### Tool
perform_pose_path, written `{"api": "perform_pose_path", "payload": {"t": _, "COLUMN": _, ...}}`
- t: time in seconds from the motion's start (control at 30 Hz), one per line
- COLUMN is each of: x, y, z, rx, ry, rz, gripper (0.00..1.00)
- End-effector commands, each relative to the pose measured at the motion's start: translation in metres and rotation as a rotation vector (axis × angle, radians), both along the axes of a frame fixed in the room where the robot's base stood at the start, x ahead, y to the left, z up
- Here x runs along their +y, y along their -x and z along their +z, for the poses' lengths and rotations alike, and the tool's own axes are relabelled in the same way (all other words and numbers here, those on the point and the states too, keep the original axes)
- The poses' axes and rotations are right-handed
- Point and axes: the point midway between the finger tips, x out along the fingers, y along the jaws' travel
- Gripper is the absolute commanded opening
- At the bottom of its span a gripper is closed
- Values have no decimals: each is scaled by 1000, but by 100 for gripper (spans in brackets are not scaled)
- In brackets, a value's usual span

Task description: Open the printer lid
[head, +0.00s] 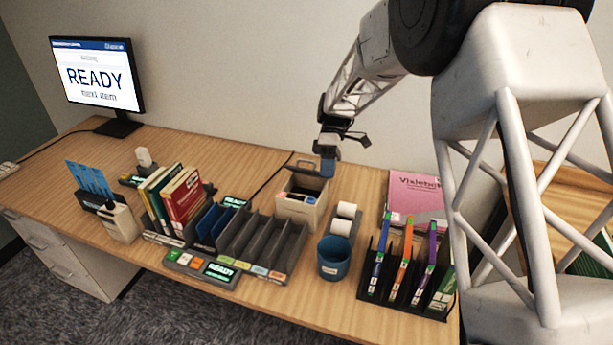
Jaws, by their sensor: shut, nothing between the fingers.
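The printer (297,208) is a small beige box at the back middle of the desk, to the right of the grey slotted rack. Its top shows a dark opening, and a lid panel (299,163) appears to stand raised at its back edge. My gripper (327,168) points down over the right back part of the printer, close to the lid. It is shut with nothing in it. The gripper hides part of the lid's right side, and I cannot tell whether they touch.
Paper rolls (343,219) and a blue cup (333,258) stand right of the printer. A black rack (404,277) holds colored binders, with a pink book (415,193) behind. Books (172,197) stand at left, and a monitor (97,75) reads READY.

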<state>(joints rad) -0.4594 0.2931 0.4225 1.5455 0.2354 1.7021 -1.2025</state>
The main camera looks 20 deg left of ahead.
Motion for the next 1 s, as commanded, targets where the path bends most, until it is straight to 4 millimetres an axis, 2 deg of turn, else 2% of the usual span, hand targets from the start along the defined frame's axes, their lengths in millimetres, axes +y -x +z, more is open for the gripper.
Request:
{"api": "perform_pose_path", "payload": {"t": 0.2, "x": -17, "y": 21, "z": -14, "rx": -97, "ry": 163, "rz": 117, "gripper": 0}}
{"api": "perform_pose_path", "payload": {"t": 0.5, "x": -42, "y": 40, "z": -31, "rx": -267, "ry": 385, "rz": 305, "gripper": 0}}
{"api": "perform_pose_path", "payload": {"t": 0.73, "x": -58, "y": 48, "z": -39, "rx": -442, "ry": 547, "rz": 485, "gripper": 0}}
{"api": "perform_pose_path", "payload": {"t": 1.0, "x": -64, "y": 51, "z": -43, "rx": -696, "ry": 705, "rz": 734, "gripper": 0}}
